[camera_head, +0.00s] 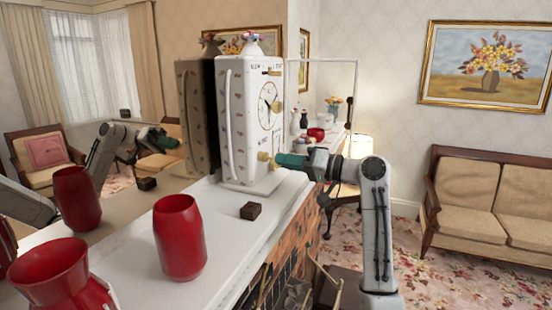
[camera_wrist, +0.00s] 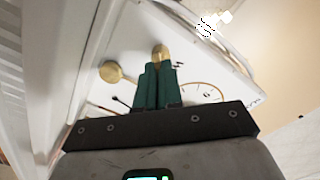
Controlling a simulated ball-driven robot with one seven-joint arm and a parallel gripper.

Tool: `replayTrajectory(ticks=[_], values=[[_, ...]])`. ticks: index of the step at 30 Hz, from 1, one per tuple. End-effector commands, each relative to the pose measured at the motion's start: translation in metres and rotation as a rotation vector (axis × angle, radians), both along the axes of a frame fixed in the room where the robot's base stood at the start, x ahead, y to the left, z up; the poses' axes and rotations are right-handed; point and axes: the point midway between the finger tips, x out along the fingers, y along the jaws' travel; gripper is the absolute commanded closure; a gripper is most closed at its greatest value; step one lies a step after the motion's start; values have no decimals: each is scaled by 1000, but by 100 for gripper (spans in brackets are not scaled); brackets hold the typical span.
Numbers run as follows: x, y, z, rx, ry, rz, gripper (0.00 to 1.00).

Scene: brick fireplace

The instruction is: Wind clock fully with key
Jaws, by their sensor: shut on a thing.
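The clock (camera_head: 236,125) is a tall white case with small painted motifs, upright on the white mantel. Its round dial (camera_head: 267,104) faces right, and part of the dial (camera_wrist: 203,90) shows in the wrist view. My gripper (camera_head: 276,159) reaches in from the right at the lower part of the clock's face. Its green fingers (camera_wrist: 158,75) are closed on a brass piece (camera_wrist: 160,54), which looks like the key (camera_head: 264,157). Another round brass piece (camera_wrist: 112,72) sits beside the fingers, apart from them. The key's shaft and its hole are hidden.
A clear framed panel (camera_head: 330,62) stands open right of the clock. A small dark block (camera_head: 250,211) and red vases (camera_head: 180,238) (camera_head: 62,275) stand on the mantel (camera_head: 213,200). A mirror behind reflects the clock and my arm. A sofa (camera_head: 490,205) is farther right.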

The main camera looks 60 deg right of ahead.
Motion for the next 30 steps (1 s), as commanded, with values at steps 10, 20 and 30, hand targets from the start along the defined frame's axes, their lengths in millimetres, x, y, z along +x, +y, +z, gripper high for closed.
replayTrajectory(ticks=[10, 20, 30], values=[[1, 0, 4, 86, 7, -1, 100], [2, 1, 2, 389, 30, 1, 100], [2, 1, 1, 413, 32, 2, 100]])
